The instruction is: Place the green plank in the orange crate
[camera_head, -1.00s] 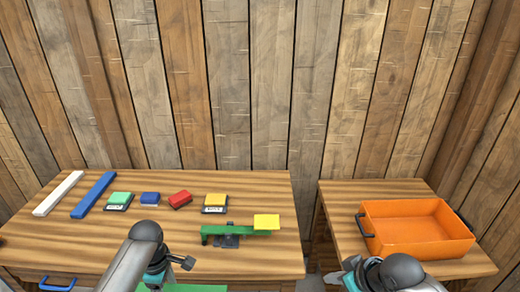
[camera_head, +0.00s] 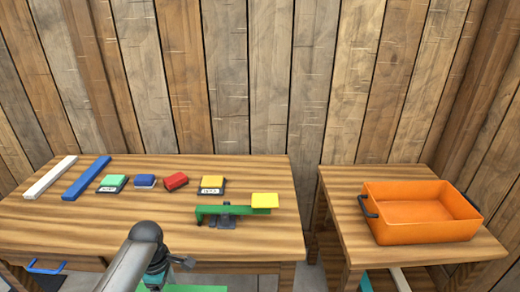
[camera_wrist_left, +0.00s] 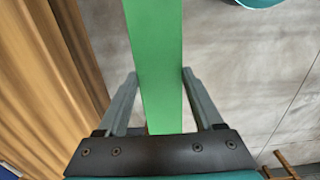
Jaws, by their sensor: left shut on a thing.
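My left gripper (camera_wrist_left: 161,80) is shut on the green plank (camera_wrist_left: 155,45), which runs lengthwise between its two fingers in the left wrist view. In the head view my left arm reaches the bottom edge, and a strip of the plank (camera_head: 200,288) shows there, in front of the left table. The orange crate (camera_head: 425,229) stands on the right table, open at the top and empty, with dark handles at its ends. My left gripper is well to the left of the crate. My right gripper is not in view.
The left table (camera_head: 60,225) holds a white bar (camera_head: 50,177), a blue bar (camera_head: 86,177), several small coloured blocks and a green beam (camera_head: 225,209) with a yellow block (camera_head: 265,200) on it. A gap separates it from the right table (camera_head: 350,225). A plank wall stands behind.

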